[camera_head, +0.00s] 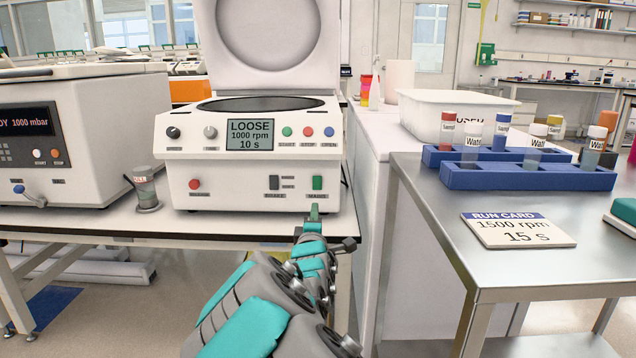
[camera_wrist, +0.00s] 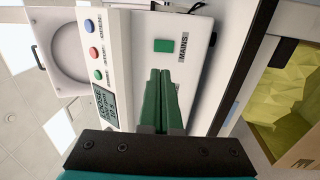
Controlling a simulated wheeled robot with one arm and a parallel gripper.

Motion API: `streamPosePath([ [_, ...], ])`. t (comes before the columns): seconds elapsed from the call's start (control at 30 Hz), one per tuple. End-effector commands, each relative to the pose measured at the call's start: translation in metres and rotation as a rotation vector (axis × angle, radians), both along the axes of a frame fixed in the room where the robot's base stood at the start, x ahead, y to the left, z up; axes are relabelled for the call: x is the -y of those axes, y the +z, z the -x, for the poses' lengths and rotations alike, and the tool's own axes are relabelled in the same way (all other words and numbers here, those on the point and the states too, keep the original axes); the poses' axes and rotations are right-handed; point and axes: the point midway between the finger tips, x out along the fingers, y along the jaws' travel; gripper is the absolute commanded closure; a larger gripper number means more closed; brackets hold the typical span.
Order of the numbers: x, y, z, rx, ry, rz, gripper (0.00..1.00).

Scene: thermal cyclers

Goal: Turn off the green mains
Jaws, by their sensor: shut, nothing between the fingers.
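The white centrifuge (camera_head: 245,183) stands on the bench with its lid raised. Its display (camera_head: 250,135) is lit and reads "LOOSE 1000 rpm 10 s". The green mains switch (camera_head: 317,183) is at the lower right of its front panel, and shows in the wrist view (camera_wrist: 163,45) beside the "MAINS" label. My gripper (camera_head: 315,210) is just below and in front of the switch. In the wrist view its green fingers (camera_wrist: 165,73) are together and empty, pointing toward the switch, with a gap showing in the picture between tips and switch.
A dark rocker switch (camera_head: 274,183) sits left of the mains switch, and a red button (camera_head: 194,184) farther left. A small grey container (camera_head: 146,190) stands left of the centrifuge. A metal table (camera_head: 440,215) with blue tube racks (camera_head: 525,178) and a run card (camera_head: 517,230) is at right.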

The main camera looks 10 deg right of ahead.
Motion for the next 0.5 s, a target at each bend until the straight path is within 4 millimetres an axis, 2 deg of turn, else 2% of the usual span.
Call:
streamPosePath([
  [0.5, -0.0021, 0.0022, -0.0055, 0.01, 0.004, 0.016, 1.0],
])
